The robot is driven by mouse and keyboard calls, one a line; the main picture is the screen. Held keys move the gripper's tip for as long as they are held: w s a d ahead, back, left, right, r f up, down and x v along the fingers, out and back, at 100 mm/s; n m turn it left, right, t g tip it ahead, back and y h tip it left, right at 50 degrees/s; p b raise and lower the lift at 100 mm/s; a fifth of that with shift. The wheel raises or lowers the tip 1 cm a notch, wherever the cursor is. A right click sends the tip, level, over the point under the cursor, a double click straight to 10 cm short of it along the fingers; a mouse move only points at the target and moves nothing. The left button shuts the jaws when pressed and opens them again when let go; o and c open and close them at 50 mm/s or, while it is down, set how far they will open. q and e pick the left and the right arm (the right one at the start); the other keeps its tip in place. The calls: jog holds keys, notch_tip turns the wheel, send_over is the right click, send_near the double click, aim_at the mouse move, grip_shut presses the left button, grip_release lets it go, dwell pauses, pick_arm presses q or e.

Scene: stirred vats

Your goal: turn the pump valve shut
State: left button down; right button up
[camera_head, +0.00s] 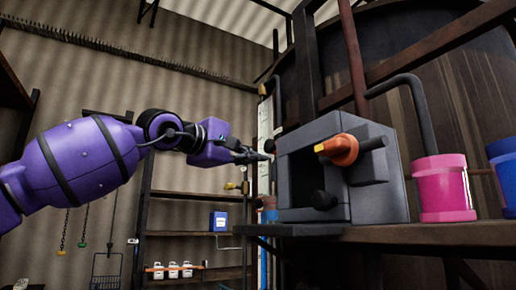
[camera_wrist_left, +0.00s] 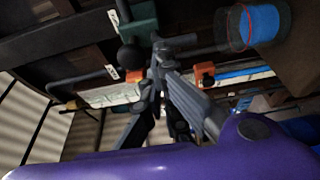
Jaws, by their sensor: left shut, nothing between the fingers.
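The pump is a dark grey box (camera_head: 375,190) with an open front recess, in the right half of the head view. An orange valve handle (camera_head: 342,150) with a yellow tip sits on its upper front. My left gripper (camera_head: 264,157) is shut and empty, just left of the box and apart from the handle. In the left wrist view the left gripper's fingers (camera_wrist_left: 163,50) are close together, near a dark round knob (camera_wrist_left: 131,54). I cannot tell the valve handle for certain in that view. My right gripper is not in view.
A pink container (camera_head: 443,188) and a blue one (camera_head: 505,170) stand right of the pump on a dark ledge (camera_head: 450,233). A large dark vat (camera_head: 460,90) rises behind. Shelves with a blue box (camera_head: 219,221) and white bottles stand at the back.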

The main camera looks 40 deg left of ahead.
pick_arm(q)
jog(key=d, duration=0.2)
jog(key=s+d, duration=0.1)
jog(key=shift+d, duration=0.4)
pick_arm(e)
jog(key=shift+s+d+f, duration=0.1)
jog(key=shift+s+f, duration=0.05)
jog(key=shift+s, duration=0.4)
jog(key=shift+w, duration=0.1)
